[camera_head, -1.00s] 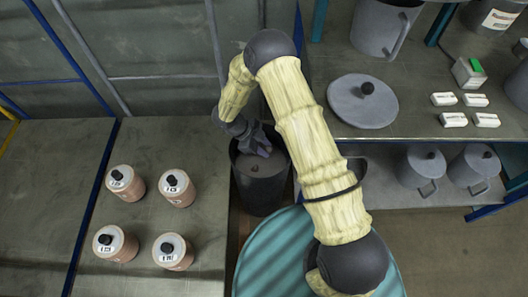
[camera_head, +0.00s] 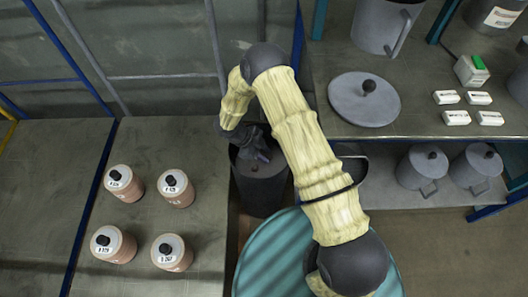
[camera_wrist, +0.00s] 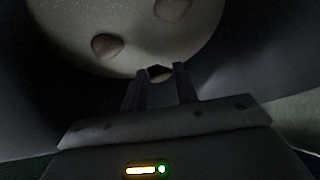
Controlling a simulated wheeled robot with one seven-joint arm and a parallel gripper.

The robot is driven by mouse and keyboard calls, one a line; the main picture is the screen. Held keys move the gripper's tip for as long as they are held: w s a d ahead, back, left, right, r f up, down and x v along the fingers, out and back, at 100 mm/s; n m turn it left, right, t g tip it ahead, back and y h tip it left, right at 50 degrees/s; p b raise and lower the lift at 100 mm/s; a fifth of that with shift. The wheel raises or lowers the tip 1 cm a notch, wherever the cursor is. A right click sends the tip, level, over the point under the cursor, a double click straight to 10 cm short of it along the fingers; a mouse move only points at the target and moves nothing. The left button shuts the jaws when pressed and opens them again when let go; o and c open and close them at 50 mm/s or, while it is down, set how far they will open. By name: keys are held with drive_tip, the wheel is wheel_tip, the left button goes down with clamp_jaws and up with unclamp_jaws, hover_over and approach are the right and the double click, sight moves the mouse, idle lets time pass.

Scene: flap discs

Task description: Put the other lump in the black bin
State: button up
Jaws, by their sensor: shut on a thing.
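My gripper (camera_head: 262,154) hangs over the dark bin (camera_head: 262,196), with its fingers pointing down at the bin's mouth. In the wrist view my gripper's fingers (camera_wrist: 159,77) are close together, with a small brownish lump (camera_wrist: 159,72) between their tips. The lump is mostly hidden by the fingers and dim. Beyond it lies a pale, speckled round surface with two reddish-brown lumps, one at the left (camera_wrist: 106,46) and one at the top (camera_wrist: 172,9). Dark curved walls surround this surface. The held lump cannot be made out in the head view.
Several orange-brown jars (camera_head: 172,252) with black knobs stand on the left bench. A teal drum (camera_head: 275,262) is in front of the bin. A grey lid (camera_head: 364,99), a grey pot (camera_head: 385,25) and small white blocks (camera_head: 456,117) are on the right bench.

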drive_tip(key=o, duration=0.9)
drive_tip(key=shift+o, duration=0.2)
drive_tip(key=shift+r, duration=0.2)
drive_tip(key=p+v, duration=0.3)
drive_tip(key=v, duration=0.9)
drive_tip(key=shift+r, duration=0.35)
drive_tip(key=shift+a, duration=0.1)
drive_tip(key=shift+r, duration=0.1)
